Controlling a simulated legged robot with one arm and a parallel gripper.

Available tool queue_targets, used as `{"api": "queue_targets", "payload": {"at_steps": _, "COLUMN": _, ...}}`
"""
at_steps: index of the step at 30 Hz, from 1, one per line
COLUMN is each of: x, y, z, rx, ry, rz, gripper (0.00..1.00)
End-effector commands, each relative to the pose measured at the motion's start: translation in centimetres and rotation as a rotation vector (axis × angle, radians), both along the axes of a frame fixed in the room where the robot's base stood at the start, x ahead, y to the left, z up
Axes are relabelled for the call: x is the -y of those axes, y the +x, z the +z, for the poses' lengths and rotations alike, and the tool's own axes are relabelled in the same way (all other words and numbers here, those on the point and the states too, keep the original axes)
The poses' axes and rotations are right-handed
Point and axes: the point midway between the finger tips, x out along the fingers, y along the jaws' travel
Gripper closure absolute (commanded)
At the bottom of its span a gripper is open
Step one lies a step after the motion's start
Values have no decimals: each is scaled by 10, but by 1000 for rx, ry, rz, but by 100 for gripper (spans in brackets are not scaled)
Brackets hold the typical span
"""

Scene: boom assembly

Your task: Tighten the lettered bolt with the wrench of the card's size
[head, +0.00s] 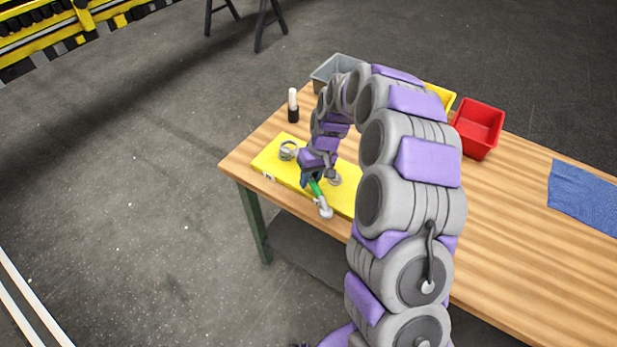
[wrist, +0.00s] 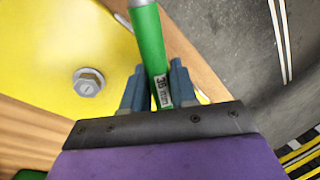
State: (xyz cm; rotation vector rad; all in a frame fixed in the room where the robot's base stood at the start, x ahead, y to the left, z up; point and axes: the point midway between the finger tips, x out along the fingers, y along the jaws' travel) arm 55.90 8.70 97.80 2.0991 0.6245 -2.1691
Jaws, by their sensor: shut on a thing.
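My gripper (wrist: 158,92) is shut on a green-handled wrench (wrist: 147,40), whose label reads what looks like 36 mm. In the head view the wrench (head: 316,189) points toward the front edge of the table, its silver head (head: 325,209) over or past the yellow plate's edge. The yellow plate (head: 271,158) lies on the table; it also fills the left of the wrist view (wrist: 40,40). A silver bolt (wrist: 89,82) stands on it, left of my gripper and apart from the wrench. My arm hides part of the plate.
The wooden table (head: 510,240) holds a grey bin (head: 337,66), a yellow bin (head: 440,95), a red bin (head: 479,126), a blue cloth (head: 585,196) and a black-and-white bottle (head: 293,105). A round metal piece (head: 288,150) sits on the plate's left end. Open floor lies left.

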Motion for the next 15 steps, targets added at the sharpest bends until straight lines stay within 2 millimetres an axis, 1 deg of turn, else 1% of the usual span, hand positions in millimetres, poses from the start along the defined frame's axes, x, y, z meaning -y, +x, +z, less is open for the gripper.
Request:
{"api": "queue_targets", "payload": {"at_steps": 10, "x": -15, "y": 0, "z": 0, "rx": 0, "ry": -13, "rz": 1, "gripper": 100}}
{"api": "queue_targets", "payload": {"at_steps": 15, "x": -17, "y": 0, "z": 0, "rx": 0, "ry": -13, "rz": 1, "gripper": 100}}
